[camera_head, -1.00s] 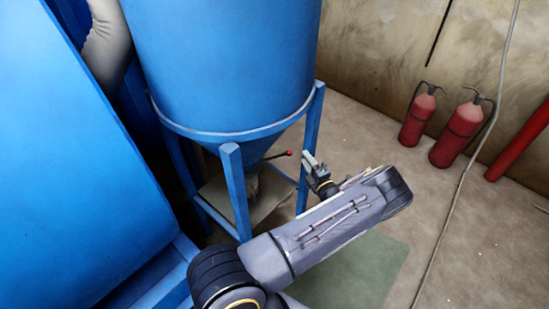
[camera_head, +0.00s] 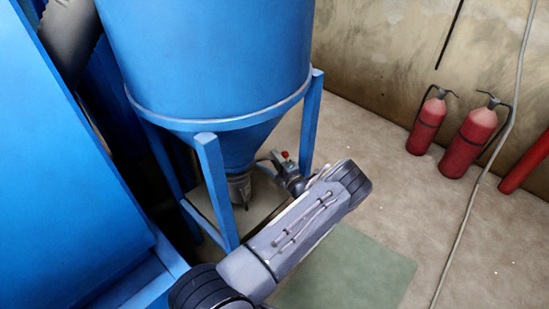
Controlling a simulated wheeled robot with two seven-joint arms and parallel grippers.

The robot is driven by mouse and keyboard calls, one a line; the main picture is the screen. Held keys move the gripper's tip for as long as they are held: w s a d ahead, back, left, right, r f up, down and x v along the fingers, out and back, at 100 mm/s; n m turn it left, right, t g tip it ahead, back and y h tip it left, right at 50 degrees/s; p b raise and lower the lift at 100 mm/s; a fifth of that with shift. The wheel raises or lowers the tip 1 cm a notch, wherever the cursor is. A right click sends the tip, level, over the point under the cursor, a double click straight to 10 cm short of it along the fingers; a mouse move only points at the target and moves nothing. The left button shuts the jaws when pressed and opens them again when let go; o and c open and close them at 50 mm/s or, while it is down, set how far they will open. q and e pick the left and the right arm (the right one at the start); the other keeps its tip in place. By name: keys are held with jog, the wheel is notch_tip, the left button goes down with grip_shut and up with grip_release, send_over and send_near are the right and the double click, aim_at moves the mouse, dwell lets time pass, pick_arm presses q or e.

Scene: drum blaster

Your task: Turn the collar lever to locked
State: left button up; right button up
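The collar lever's red knob (camera_head: 285,155) shows to the right of the blue hopper's cone, between two frame legs. Its thin rod is mostly hidden. The grey collar (camera_head: 239,187) sits at the bottom outlet of the cone. My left gripper (camera_head: 281,164) is at the knob, overlapping it in the picture. I cannot tell whether the fingers touch it or are closed on it. My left arm crosses the lower middle and hides part of the gripper. My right gripper is not in view.
The blue hopper (camera_head: 210,60) stands on blue legs (camera_head: 216,185) close to my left gripper. A large blue casing (camera_head: 60,190) fills the left. Fire extinguishers (camera_head: 470,140) stand by the wall at right. The floor right of my arm is open, with a green patch (camera_head: 350,275).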

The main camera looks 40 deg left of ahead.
pick_arm(q)
jog(key=shift+x, duration=0.8)
jog(key=shift+r, duration=0.1)
grip_shut()
